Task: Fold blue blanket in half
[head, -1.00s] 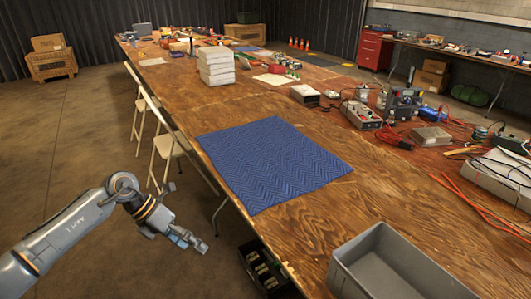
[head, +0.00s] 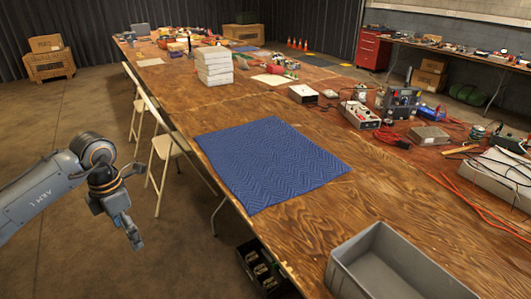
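The blue blanket (head: 270,162) lies flat and spread out on the wooden table (head: 330,215), with a zigzag pattern and its left edge close to the table's left edge. My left gripper (head: 137,243) hangs over the floor at the left, apart from the table and the blanket, pointing down. Its fingers are small and seen edge-on, so I cannot tell whether they are open or shut. My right gripper is not in view.
A grey bin (head: 390,265) stands on the near table. A stack of white boxes (head: 214,66) is beyond the blanket. Electronics (head: 400,100) and red cables lie to the right. Folding chairs (head: 165,150) stand along the left side. A black crate (head: 262,268) is below the table edge.

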